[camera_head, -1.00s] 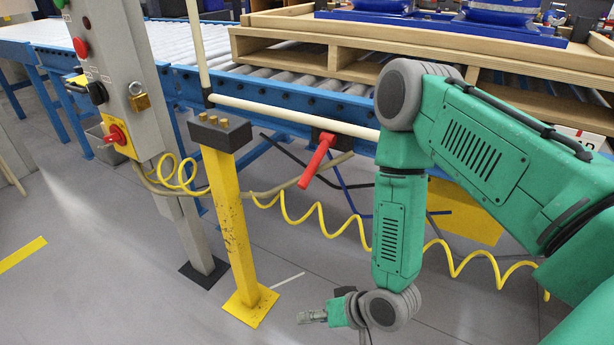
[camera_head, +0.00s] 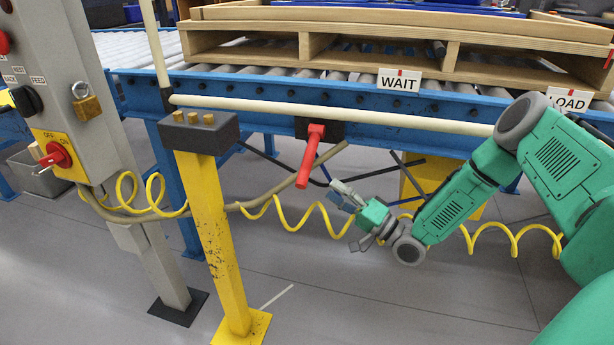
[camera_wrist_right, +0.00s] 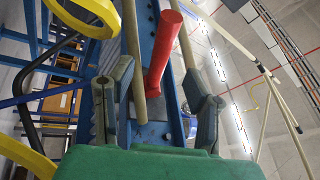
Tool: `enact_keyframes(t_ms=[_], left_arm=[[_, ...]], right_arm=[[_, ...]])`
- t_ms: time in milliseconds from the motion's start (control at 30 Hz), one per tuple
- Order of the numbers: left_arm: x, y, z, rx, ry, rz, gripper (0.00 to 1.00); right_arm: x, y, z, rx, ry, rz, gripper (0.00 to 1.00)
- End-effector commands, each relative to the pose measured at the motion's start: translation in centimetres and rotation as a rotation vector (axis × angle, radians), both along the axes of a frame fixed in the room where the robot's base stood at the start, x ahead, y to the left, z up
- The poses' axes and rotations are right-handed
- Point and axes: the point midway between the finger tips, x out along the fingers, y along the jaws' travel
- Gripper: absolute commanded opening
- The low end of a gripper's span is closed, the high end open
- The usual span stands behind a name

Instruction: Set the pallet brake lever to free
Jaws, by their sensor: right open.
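The red lever (camera_head: 308,160), which looks like the brake lever, hangs from a dark mount (camera_head: 334,130) on the blue conveyor rail. It points down and slightly left. My right gripper (camera_head: 349,213) is open and empty, to the right of and below the lever's free end, and appears apart from it. In the right wrist view the red lever (camera_wrist_right: 165,48) shows ahead, between the two spread fingers of the gripper (camera_wrist_right: 157,82). No free or brake marking is readable near the lever. My left gripper is out of view.
A yellow post (camera_head: 214,240) with a dark button box stands left of the lever. A grey control panel (camera_head: 60,90) is further left. A coiled yellow hose (camera_head: 290,213) runs below the rail. A wooden pallet (camera_head: 385,40) sits on the rollers near the WAIT sign (camera_head: 399,81).

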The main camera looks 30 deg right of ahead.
Motion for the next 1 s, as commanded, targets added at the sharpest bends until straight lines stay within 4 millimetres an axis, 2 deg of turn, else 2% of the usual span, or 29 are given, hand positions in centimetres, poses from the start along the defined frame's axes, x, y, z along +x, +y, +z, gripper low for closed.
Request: enact_keyframes(t_ms=[200, 400, 600, 833, 867, 900, 967, 1000], left_arm=[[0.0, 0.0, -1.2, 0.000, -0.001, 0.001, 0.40], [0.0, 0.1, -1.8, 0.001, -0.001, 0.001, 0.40], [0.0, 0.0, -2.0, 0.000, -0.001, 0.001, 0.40], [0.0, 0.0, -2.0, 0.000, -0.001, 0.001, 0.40], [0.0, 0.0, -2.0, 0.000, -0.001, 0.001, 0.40], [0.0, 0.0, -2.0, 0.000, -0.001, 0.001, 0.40], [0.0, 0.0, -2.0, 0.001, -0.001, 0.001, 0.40], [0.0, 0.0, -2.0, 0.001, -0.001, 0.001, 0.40]], right_arm=[[4.1, 2.1, 1.5, -0.003, -0.003, 0.003, 0.44], [6.5, 2.9, 2.3, 0.000, -0.001, 0.001, 0.44], [7.3, 3.2, 2.7, 0.001, 0.001, 0.000, 0.44], [7.4, 3.4, 2.9, -0.002, 0.001, 0.000, 0.44], [7.4, 3.4, 2.9, -0.002, 0.001, 0.001, 0.37], [7.4, 3.4, 2.9, -0.002, 0.001, 0.001, 0.23], [7.4, 3.4, 2.9, -0.002, 0.001, 0.000, 0.02], [7.4, 3.4, 2.8, -0.002, 0.002, 0.001, 0.00]])
